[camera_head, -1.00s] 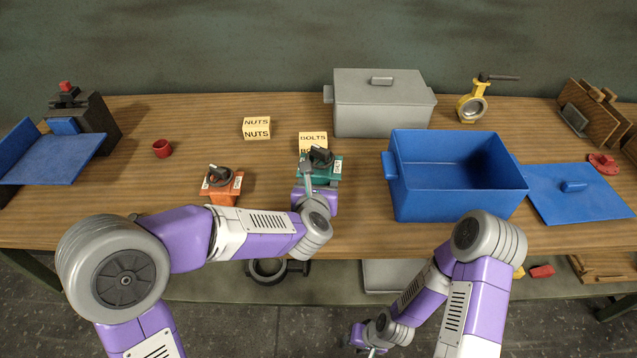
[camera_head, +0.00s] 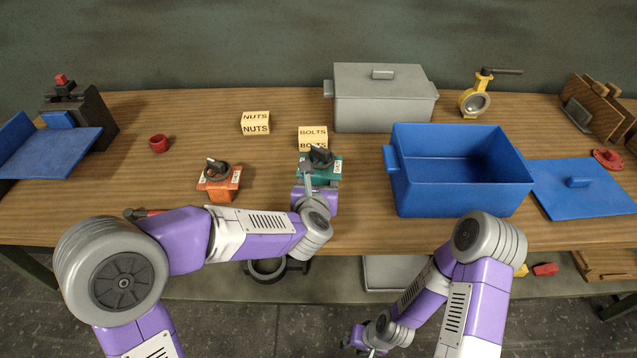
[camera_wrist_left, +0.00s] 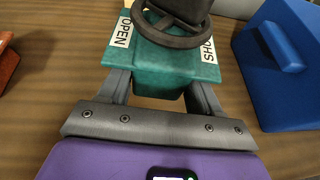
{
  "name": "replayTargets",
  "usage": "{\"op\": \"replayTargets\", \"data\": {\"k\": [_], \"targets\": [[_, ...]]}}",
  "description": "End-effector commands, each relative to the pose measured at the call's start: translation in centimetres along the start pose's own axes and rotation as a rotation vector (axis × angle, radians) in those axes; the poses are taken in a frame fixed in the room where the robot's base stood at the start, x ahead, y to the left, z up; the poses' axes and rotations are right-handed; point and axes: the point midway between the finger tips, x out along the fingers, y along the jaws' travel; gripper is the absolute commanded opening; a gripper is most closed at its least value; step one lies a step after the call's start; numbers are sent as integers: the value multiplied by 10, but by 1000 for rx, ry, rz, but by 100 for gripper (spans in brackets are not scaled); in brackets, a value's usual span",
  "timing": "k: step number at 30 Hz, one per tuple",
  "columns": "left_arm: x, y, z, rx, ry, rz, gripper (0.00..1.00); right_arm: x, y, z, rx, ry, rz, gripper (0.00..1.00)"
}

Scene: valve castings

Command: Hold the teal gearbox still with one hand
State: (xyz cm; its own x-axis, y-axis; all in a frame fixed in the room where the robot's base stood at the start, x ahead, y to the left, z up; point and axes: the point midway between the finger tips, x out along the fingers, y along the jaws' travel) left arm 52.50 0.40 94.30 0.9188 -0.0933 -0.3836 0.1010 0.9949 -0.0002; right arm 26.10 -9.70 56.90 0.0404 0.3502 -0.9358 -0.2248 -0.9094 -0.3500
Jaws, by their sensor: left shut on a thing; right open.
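The teal gearbox (camera_head: 325,168) stands on the wooden bench in front of the BOLTS box, with a black handwheel on top. In the left wrist view the gearbox (camera_wrist_left: 165,66) has white labels; one reads OPEN, the other is partly covered by the wheel. My left gripper (camera_wrist_left: 162,95) is shut on the gearbox body, one finger on each side. In the head view the wrist hides its near side. My right gripper (camera_head: 362,342) is open, low in front of the bench, away from the gearbox.
An orange gearbox (camera_head: 220,188) stands left of the teal one. A blue open bin (camera_head: 402,185) is to the right, with its lid (camera_head: 590,198) beside it. A grey lidded bin (camera_head: 380,112) and the BOLTS box (camera_head: 312,132) are behind. Bench between the orange gearbox and red cup (camera_head: 158,143) is clear.

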Motion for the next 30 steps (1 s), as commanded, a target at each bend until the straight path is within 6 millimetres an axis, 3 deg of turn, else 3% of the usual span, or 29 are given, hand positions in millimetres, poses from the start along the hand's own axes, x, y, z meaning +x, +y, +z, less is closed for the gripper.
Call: {"op": "replayTargets", "data": {"k": [30], "targets": [[9,0,-20,0,-11,0,0,22,8,-1,0,0,0,43]]}}
